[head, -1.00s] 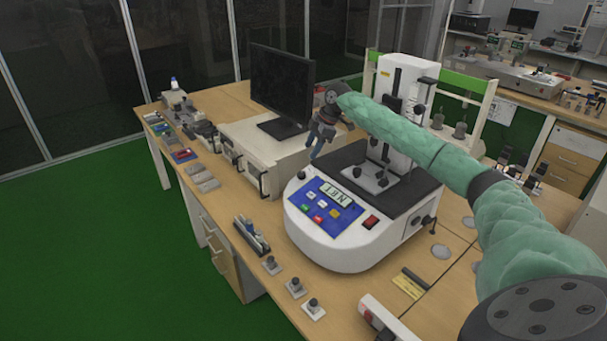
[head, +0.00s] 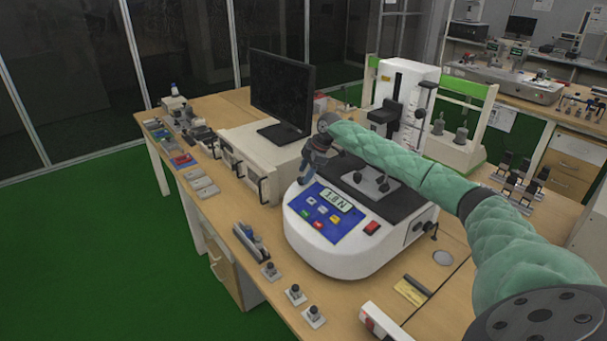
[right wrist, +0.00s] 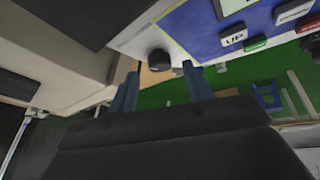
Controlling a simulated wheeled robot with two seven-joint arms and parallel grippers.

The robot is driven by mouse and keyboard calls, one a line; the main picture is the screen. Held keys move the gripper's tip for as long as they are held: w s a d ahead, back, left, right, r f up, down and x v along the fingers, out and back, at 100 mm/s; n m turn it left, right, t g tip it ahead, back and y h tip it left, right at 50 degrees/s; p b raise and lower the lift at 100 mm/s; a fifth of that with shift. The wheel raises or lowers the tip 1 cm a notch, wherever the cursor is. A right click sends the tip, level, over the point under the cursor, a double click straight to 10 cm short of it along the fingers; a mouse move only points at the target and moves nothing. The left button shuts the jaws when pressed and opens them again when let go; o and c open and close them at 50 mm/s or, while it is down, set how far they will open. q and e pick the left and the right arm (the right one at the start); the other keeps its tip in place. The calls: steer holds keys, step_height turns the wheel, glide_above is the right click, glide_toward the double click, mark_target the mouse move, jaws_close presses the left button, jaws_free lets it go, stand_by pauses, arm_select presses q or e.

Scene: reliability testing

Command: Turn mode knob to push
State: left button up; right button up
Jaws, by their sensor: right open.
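The force test machine (head: 340,262) is white with a blue control panel (head: 318,232), a small display (head: 335,197) and several coloured buttons. A round black knob (right wrist: 159,60) sits on its white corner beside the blue panel in the right wrist view. My right gripper (head: 304,178) points down over that corner in the head view, where its fingers largely cover the knob. In the right wrist view my right gripper (right wrist: 160,80) is open, with one finger on each side of the knob in the picture. Contact cannot be told. My left gripper is not in view.
A black monitor (head: 282,92) stands on a beige cabinet (head: 250,150) left of the machine. A red switch (head: 371,228) is on the machine's right. Small knobbed parts (head: 295,294) lie along the table's front edge. My right arm crosses above the machine's platform.

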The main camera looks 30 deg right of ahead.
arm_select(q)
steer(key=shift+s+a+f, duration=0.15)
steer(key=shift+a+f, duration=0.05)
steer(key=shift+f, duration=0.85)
arm_select(e)
steer(key=shift+x, duration=1.15)
steer(key=shift+c, duration=0.4)
steer(key=c, duration=0.9)
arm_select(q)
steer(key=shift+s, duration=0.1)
